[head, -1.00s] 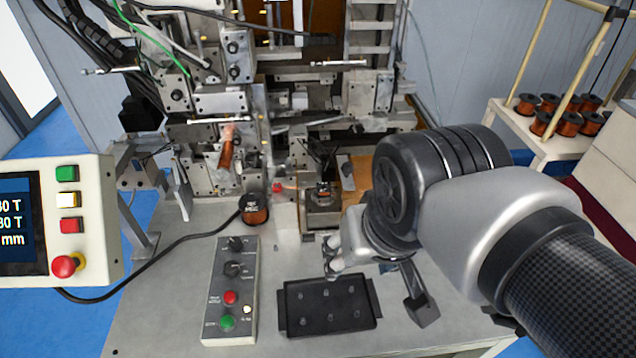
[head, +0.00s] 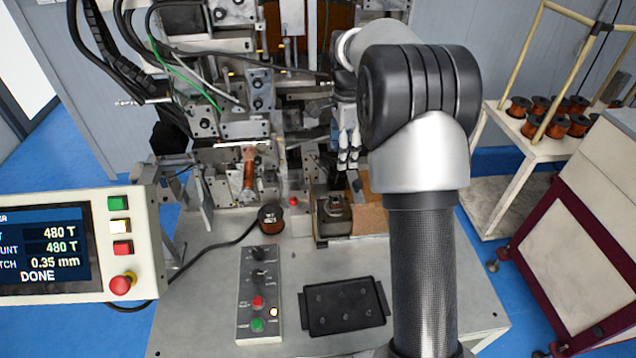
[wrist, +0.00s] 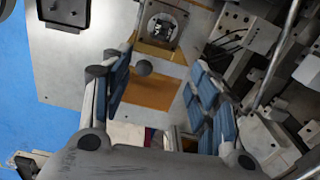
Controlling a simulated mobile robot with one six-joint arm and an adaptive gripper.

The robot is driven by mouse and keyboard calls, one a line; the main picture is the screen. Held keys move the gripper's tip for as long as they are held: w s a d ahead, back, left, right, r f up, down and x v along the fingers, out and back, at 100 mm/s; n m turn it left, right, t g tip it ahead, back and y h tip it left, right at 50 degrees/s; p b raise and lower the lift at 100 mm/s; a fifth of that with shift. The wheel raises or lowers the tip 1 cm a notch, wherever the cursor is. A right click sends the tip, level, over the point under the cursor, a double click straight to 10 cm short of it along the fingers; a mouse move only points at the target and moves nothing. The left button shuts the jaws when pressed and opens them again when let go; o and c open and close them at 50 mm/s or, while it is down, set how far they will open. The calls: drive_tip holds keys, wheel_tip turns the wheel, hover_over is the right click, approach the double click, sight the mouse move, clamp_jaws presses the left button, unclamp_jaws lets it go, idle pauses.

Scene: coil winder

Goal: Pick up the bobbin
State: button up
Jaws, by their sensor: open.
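A small squarish part, which looks like the bobbin (head: 335,203), sits in the block fixture (head: 334,228) on the machine table. In the wrist view the bobbin (wrist: 163,27) shows inside a round opening in the fixture plate (wrist: 150,50), at the top of the picture. My gripper (head: 348,158) is open and empty, behind and above the fixture in the head view. In the wrist view its blue-padded fingers (wrist: 160,72) stand wide apart, with the fixture beyond their tips. The bobbin's winding is too small to make out.
The winder's frame and spindles (head: 240,130) crowd the left of my gripper. A copper spool with a dark top (head: 271,218), a button box (head: 259,295) and a black pegged tray (head: 343,306) stand on the table. The screen (head: 45,250) reads DONE. Several spools fill a rack (head: 505,140) at right.

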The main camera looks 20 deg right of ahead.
drive_tip(key=f+m, duration=0.1)
drive_tip(key=f, duration=0.1)
drive_tip(key=b, duration=0.1)
hover_over(338, 198)
drive_tip(key=f, duration=1.1)
drive_tip(key=shift+s+d+f, duration=0.2)
drive_tip(key=shift+d+f, duration=0.05)
drive_tip(key=shift+d, duration=0.05)
drive_tip(key=f, duration=0.2)
drive_tip(key=a+f, duration=0.1)
drive_tip(key=f, duration=0.1)
drive_tip(key=shift+s+f, duration=0.1)
drive_tip(key=shift+f, duration=0.05)
drive_tip(key=shift+d+f+b, duration=0.1)
drive_tip(key=shift+f+b, duration=0.2)
drive_tip(key=shift+f, duration=0.15)
drive_tip(key=shift+c, duration=0.5)
drive_tip(key=c, duration=1)
